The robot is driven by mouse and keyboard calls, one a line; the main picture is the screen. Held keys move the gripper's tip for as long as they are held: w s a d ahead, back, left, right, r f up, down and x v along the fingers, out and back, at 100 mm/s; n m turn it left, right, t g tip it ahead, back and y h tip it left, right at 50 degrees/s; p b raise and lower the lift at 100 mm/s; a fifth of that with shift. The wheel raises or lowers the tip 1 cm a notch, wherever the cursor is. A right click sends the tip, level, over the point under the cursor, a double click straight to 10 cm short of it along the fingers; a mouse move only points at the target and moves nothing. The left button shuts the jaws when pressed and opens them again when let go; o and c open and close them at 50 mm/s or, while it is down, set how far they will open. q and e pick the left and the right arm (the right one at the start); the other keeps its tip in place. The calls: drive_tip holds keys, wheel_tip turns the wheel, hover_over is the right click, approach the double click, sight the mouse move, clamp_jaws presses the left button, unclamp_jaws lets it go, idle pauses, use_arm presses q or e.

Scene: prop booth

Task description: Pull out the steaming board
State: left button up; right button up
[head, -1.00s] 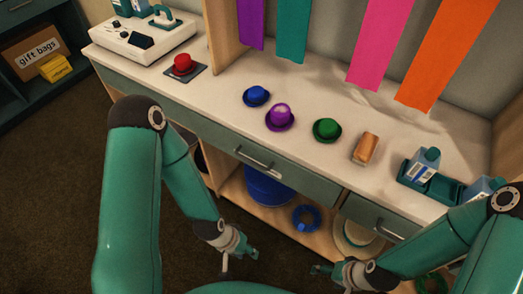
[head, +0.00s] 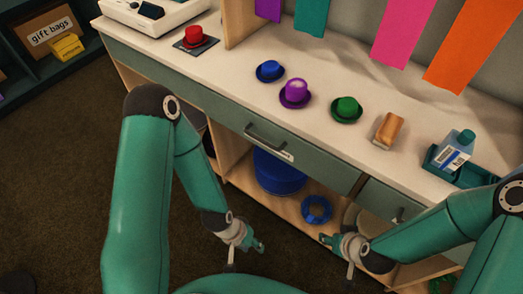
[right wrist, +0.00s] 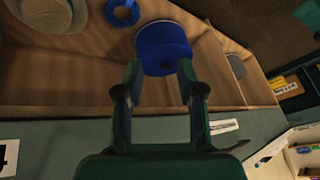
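No separate steaming board can be made out in these views. The counter front has a wide green drawer-like panel (head: 215,108) with a dark bar handle (head: 268,142) and a small white label (head: 283,156). The label also shows in the right wrist view (right wrist: 223,126). The panel looks flush with the counter. My left gripper (head: 258,244) hangs low in front of the cabinet, below the handle and touching nothing; its opening is unclear. My right gripper (head: 327,240) is to its right, also low. In the right wrist view its fingers (right wrist: 160,75) are apart and empty.
The open shelf below holds a blue drum (head: 278,172) and a blue ring (head: 317,209). Bare floor lies left.

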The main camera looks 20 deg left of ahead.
drive_tip(key=w+a+f+n+t+b, duration=0.2)
drive_tip(key=w+a+n+t+b, duration=0.15)
drive_tip(key=w+b, duration=0.2)
use_arm(q)
wheel_tip(320, 180, down, 34)
drive_tip(key=r+b, duration=0.1)
drive_tip(key=b, duration=2.4)
use_arm(e)
drive_tip(key=n+t+y, duration=0.6)
drive_tip(key=n+t, duration=0.4)
drive_tip(key=n, duration=0.8)
approach(260, 140)
drive_tip(key=shift+g, duration=0.25)
drive_tip(key=shift+p+x, duration=3.3)
drive_tip(key=shift+x, duration=1.95)
use_arm(q)
wheel_tip(260, 140, up, 6)
use_arm(e)
drive_tip(key=shift+w+d+f, duration=0.1)
drive_tip(key=shift+f, duration=0.1)
clamp_jaws()
